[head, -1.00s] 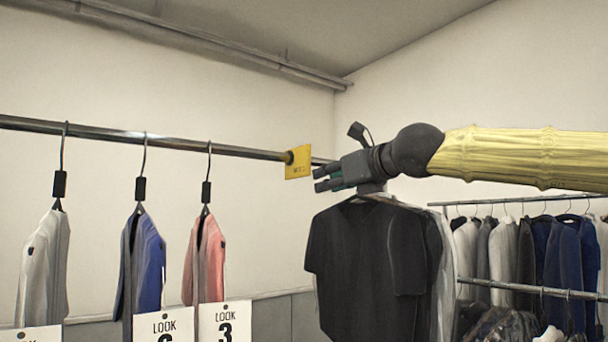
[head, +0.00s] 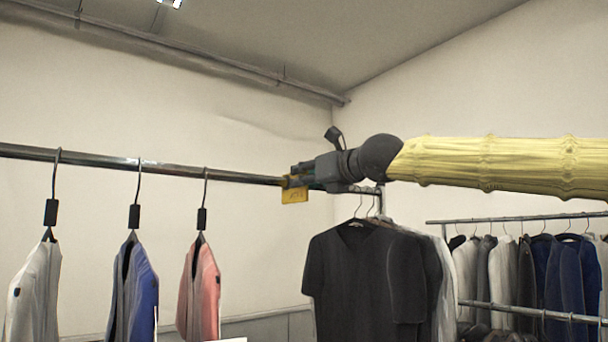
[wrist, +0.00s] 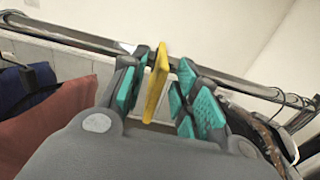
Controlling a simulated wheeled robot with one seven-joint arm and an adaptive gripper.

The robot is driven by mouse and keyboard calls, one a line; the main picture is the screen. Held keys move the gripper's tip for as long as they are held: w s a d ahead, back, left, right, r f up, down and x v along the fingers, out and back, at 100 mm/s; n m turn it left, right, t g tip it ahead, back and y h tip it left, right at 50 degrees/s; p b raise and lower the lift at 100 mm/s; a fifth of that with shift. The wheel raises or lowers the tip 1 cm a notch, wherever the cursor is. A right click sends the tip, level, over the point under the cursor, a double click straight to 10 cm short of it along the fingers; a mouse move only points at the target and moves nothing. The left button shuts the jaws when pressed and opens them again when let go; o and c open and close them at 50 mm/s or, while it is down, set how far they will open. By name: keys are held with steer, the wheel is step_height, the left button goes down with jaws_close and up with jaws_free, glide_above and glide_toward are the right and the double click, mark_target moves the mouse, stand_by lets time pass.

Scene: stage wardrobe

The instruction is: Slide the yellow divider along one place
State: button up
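The yellow divider (head: 295,196) hangs on the metal rail (head: 235,176), right of the pink garment and left of the black T-shirt. My gripper (head: 297,179) is at the divider, reaching in from the right. In the wrist view the divider (wrist: 157,82) stands edge-on between the teal-padded fingers of my gripper (wrist: 163,64). The fingers are open.
White, blue (head: 135,290) and pink (head: 200,285) garments hang spaced apart on the left. Bare rail lies between the pink garment's hanger and the divider. The black T-shirt (head: 350,275) hangs just below and right of my gripper. A second clothes rack (head: 500,220) stands behind at right.

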steer(key=shift+w+a, duration=0.35)
steer(key=shift+w, duration=0.1)
jaws_close()
